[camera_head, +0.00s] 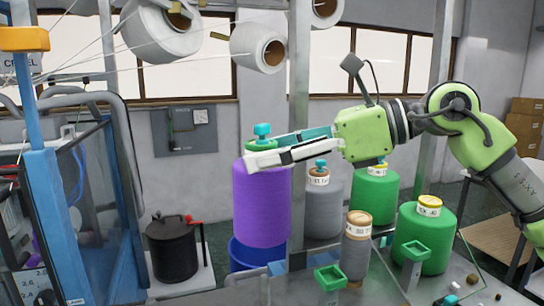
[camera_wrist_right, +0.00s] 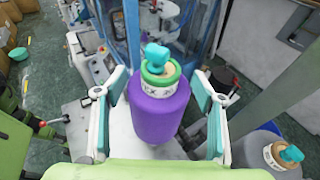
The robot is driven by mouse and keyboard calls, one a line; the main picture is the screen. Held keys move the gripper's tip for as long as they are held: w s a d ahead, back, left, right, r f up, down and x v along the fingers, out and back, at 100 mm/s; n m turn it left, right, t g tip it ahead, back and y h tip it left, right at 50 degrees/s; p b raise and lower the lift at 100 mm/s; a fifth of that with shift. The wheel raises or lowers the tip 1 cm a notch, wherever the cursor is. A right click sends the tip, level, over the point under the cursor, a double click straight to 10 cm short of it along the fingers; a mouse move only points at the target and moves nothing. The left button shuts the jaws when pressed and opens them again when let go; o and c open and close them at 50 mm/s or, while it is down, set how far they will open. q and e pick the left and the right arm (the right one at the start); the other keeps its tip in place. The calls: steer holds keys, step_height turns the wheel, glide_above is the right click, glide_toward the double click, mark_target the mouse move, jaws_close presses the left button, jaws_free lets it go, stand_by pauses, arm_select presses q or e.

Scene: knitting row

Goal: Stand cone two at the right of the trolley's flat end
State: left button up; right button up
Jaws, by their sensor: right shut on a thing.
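A purple cone (camera_head: 262,205) with a green top and teal knob stands upright at the middle left in the head view. My right gripper (camera_head: 265,155) is shut on its upper part. In the right wrist view the purple cone (camera_wrist_right: 160,108) sits between my two fingers (camera_wrist_right: 160,95), and the writing on its band is too small to read. The purple cone hangs or stands above a blue round container (camera_head: 250,256); I cannot tell if they touch. The grey trolley top (camera_head: 400,290) is partly in view at the bottom right. My left gripper is not in view.
Grey cones (camera_head: 322,210), (camera_head: 355,250) and green cones (camera_head: 376,200), (camera_head: 425,238) stand to the right. A grey post (camera_head: 298,130) rises close beside the purple cone. A black pot (camera_head: 172,250) and blue frame (camera_head: 52,190) are at left. Small green square holders (camera_head: 330,277) are in front.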

step_height(320, 180, up, 8)
steer(key=p, duration=0.5)
steer(key=shift+f, duration=0.3)
